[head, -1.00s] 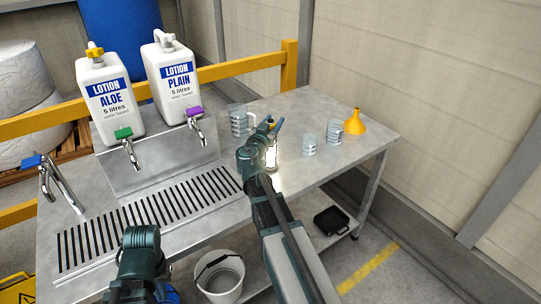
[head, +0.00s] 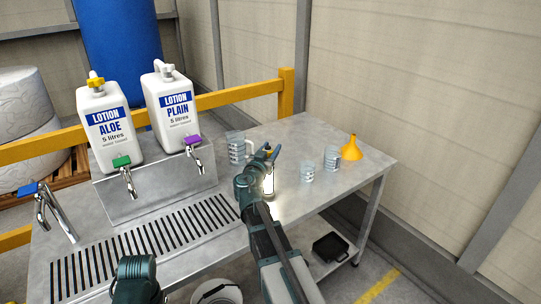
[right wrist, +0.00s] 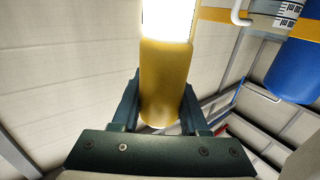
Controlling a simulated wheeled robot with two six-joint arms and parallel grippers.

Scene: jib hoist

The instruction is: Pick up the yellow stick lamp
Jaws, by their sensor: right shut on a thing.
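The yellow stick lamp shows in the right wrist view as a yellow body (right wrist: 165,82) with a bright glowing upper part. My right gripper (right wrist: 160,110) is shut on the yellow body, one finger on each side. In the head view the lit part of the lamp (head: 268,183) shows beside my right gripper (head: 268,155), over the right half of the steel bench (head: 230,203). The arm partly hides it there, and I cannot tell whether its foot touches the bench. Part of my left arm is at the bottom of the head view; its gripper is not in view.
A clear jug (head: 236,147) stands behind the lamp. Two clear beakers (head: 307,171) (head: 332,158) and an orange funnel (head: 351,148) stand to its right. Two lotion containers (head: 108,124) (head: 172,108) with taps stand at the left. A black tray (head: 330,247) lies below.

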